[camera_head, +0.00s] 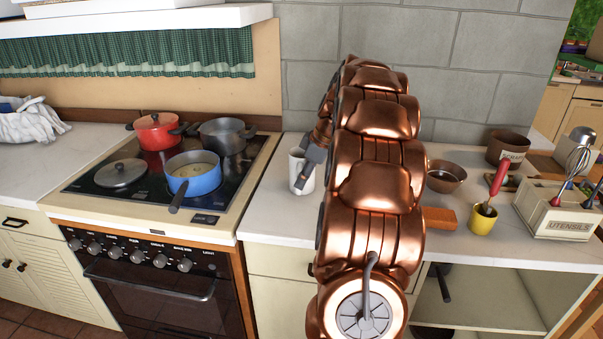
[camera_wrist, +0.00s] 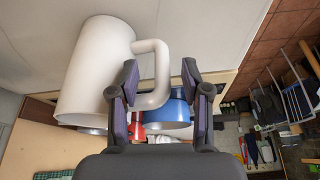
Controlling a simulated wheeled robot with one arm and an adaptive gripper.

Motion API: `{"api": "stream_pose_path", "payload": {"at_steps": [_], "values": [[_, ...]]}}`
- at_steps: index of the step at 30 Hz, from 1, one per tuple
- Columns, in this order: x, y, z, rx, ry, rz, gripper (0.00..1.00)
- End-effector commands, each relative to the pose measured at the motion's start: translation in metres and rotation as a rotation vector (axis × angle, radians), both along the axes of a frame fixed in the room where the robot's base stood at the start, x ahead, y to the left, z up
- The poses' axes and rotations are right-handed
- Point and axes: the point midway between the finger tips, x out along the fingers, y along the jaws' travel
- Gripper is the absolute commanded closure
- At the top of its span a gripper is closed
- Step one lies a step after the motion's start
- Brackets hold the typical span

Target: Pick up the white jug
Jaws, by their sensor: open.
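The white jug (camera_head: 294,165) stands on the counter just right of the stove. My gripper (camera_head: 306,177) is right at it and covers part of its right side. In the wrist view the jug (camera_wrist: 92,75) fills the left, and its handle (camera_wrist: 164,75) curves to the right. My gripper (camera_wrist: 160,85) is open there, with the handle appearing between its two fingers. I cannot tell whether a finger touches the handle. My copper arm hides the counter to the right of the jug.
A blue pan (camera_head: 193,177), a red pot (camera_head: 158,131) and a grey pot (camera_head: 227,135) stand on the stove (camera_head: 95,202) to the left. A brown bowl (camera_head: 446,177), a yellow cup (camera_head: 482,221) and a utensils box (camera_head: 556,212) stand to the right.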

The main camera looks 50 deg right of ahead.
Motion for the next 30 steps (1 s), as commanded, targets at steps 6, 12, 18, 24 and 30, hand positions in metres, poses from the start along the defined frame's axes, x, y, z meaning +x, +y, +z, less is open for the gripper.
{"api": "stream_pose_path", "payload": {"at_steps": [6,12,18,24,30], "values": [[0.008,0.007,-0.024,0.002,0.003,0.002,0.53],[0.011,0.008,-0.031,0.002,0.001,0.001,0.53],[0.011,0.008,-0.031,0.001,0.0,0.0,0.63],[0.011,0.008,-0.031,0.0,0.001,0.0,0.84],[0.011,0.008,-0.031,0.001,0.002,0.001,1.0]]}}
